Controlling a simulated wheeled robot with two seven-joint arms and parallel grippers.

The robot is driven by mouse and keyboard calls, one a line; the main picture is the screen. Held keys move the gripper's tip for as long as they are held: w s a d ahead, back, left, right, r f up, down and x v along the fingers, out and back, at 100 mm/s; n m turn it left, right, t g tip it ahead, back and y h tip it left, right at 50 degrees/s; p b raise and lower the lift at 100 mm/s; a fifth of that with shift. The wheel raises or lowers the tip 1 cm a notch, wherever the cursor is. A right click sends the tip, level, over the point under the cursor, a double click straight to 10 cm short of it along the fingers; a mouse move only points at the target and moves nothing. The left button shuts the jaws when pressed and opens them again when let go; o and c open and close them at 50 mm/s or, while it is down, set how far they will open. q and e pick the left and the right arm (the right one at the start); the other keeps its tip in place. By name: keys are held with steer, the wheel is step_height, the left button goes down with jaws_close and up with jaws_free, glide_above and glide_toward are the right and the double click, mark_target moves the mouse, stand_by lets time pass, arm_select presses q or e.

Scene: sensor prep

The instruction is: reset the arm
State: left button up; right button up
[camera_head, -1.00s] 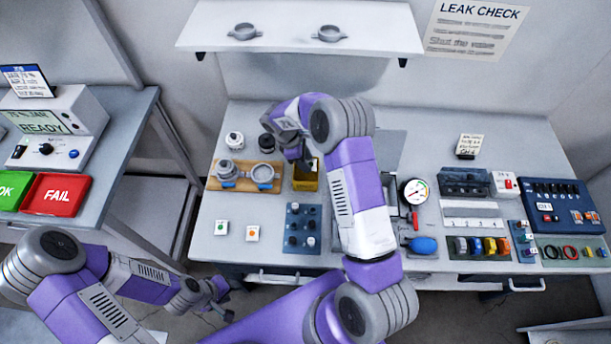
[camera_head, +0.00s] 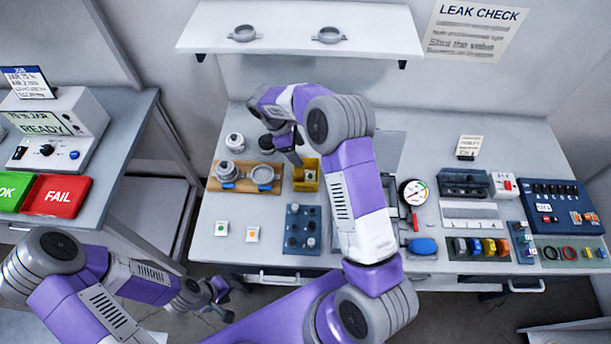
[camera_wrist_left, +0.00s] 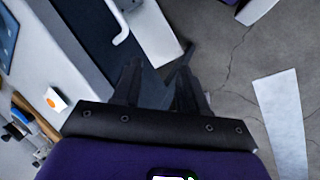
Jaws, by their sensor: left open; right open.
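My left gripper (camera_head: 222,300) is low at the left, in front of the workbench and below its top. In the left wrist view the same gripper (camera_wrist_left: 160,85) is open and empty, with the grey floor and the bench's front beyond it. My right arm reaches over the middle of the workbench (camera_head: 400,262). My right gripper (camera_head: 290,150) is open above the back left part of the bench, beside a yellow bin (camera_head: 306,184). Its fingertips are small and partly hidden by the arm.
A wooden board (camera_head: 270,188) with grey clamp fittings lies left of the bin. A blue block (camera_head: 303,215) with knobs, a gauge (camera_head: 413,192) and a blue bulb (camera_head: 422,246) are nearby. A side table at left holds a red FAIL pad (camera_head: 57,195). A shelf (camera_head: 285,18) hangs above.

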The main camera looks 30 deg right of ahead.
steer(key=shift+w+a+r, duration=0.1)
steer(key=shift+a+r, duration=0.05)
steer(key=shift+r, duration=0.3)
